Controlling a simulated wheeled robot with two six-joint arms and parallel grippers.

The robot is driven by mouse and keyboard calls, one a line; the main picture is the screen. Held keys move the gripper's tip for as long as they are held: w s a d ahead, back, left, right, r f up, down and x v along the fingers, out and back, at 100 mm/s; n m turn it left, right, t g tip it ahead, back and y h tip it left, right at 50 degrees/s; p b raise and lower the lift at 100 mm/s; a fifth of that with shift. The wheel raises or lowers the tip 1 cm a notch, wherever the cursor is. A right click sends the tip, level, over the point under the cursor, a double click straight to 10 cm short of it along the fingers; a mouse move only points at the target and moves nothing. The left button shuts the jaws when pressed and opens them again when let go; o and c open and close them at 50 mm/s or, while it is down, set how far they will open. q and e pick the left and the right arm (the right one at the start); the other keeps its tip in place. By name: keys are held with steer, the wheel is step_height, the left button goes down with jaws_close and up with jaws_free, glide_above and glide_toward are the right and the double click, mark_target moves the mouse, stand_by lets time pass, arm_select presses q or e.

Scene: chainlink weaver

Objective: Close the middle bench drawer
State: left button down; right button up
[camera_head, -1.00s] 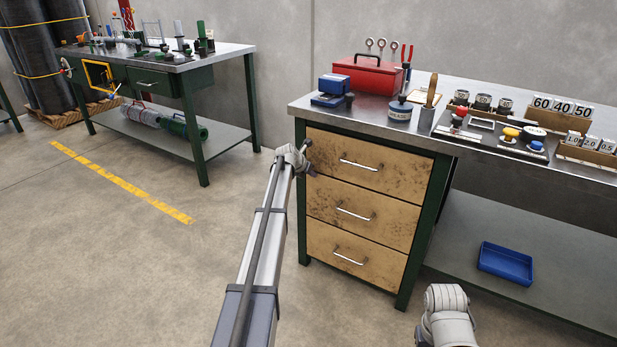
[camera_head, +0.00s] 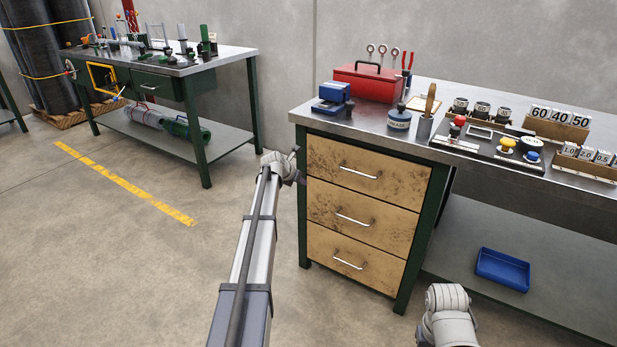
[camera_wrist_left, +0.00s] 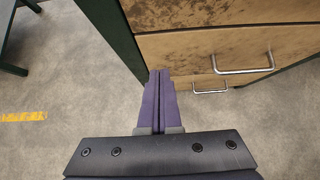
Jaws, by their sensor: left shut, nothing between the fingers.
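The middle bench drawer (camera_head: 385,222) has a stained wooden front with a silver bar handle (camera_head: 353,218). It sits between the top drawer (camera_head: 400,176) and bottom drawer (camera_head: 378,271) in the green-framed bench, and all three fronts look about flush. My left gripper (camera_head: 296,152) is at the left edge of the drawer stack, near top-drawer height. In the left wrist view its purple fingers (camera_wrist_left: 158,73) are shut with nothing between them, beside wooden drawer fronts (camera_wrist_left: 185,47) with two handles showing. Whether they touch the wood is unclear. My right gripper is out of view; only part of that arm shows.
The steel benchtop (camera_head: 375,130) holds a red toolbox (camera_head: 372,81), a blue vise (camera_head: 333,93) and a control panel. A blue tray (camera_head: 502,269) lies on the lower shelf. Another workbench (camera_head: 190,69) stands at the left. The floor before the drawers is clear.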

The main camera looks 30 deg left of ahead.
arm_select(q)
steer(key=p+v, duration=0.3)
steer(key=v, duration=0.2)
steer(key=shift+s+r, duration=0.2)
steer(key=shift+s, duration=0.05)
steer(key=shift+d, duration=0.1)
steer(key=s+d+f+m+g, duration=0.2)
steer(key=s+d+m, duration=0.35)
steer(key=d, duration=0.45)
steer(key=s+d+f+m+g+h, duration=0.1)
steer(key=s+d+m, duration=0.3)
steer(key=d+m, duration=0.45)
steer(key=s+d+f+m+g, duration=0.2)
steer(key=s+d+m, duration=0.3)
steer(key=d, duration=0.7)
steer(key=s+d+m+g+y, duration=0.1)
steer(key=s+d+m, duration=0.3)
steer(key=s+m, duration=0.35)
steer(key=s+d+f+m+g+y, duration=0.1)
steer(key=s+d+m+g, duration=0.1)
steer(key=s+d+m, duration=0.55)
steer(key=s+d+m+g+y, duration=0.15)
steer(key=s+m, duration=0.35)
steer(key=s, duration=0.5)
step_height(320, 180, up, 27)
steer(key=w+p, duration=0.1)
steer(key=p, duration=2.5)
steer(key=shift+f+p, duration=0.2)
steer(key=shift+p, duration=0.15)
